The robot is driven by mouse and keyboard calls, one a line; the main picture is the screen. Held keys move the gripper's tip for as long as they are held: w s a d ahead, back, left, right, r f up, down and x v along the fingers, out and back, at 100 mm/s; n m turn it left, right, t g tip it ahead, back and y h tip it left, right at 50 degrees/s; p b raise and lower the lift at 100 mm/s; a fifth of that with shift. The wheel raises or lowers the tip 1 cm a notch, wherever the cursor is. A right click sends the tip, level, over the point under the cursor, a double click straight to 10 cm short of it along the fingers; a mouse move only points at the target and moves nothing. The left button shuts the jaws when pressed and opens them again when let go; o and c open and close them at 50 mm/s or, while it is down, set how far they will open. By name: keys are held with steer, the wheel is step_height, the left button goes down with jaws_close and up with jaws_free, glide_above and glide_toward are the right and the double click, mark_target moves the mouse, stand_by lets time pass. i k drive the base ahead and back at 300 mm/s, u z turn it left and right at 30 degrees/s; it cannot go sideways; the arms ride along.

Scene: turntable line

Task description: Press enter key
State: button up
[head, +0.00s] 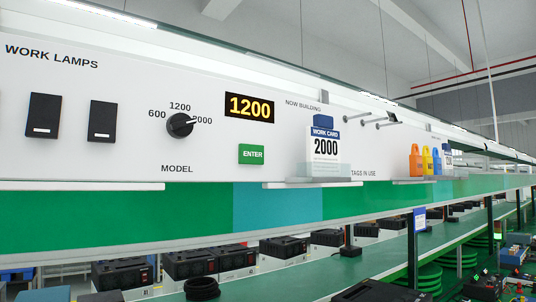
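The enter key (251,154) is a green rectangular button marked ENTER in white, on the white panel (215,165) in the head view. A dark display (250,107) above it reads 1200 in yellow digits. To its left is a black MODEL knob (180,125) with marks 600, 1200 and 2000; its white pointer line appears turned toward 2000. To the right, a work card (325,146) reading 2000 stands in a clear holder (320,170) under NOW BUILDING. My gripper is not in view, and nothing covers the key.
Two black lamp switches (43,115) (102,120) are at the left. Pegs (372,122) stick out right of the card, with coloured tags (425,160) further right. Small ledges (95,186) project below the panel. Black units (188,263) stand on the green bench below.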

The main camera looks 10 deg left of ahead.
mark_target(249, 153)
steer(key=z, duration=0.45)
steer(key=k, duration=1.4)
steer(key=u, duration=0.65)
steer(key=i, duration=1)
steer(key=u, duration=0.05)
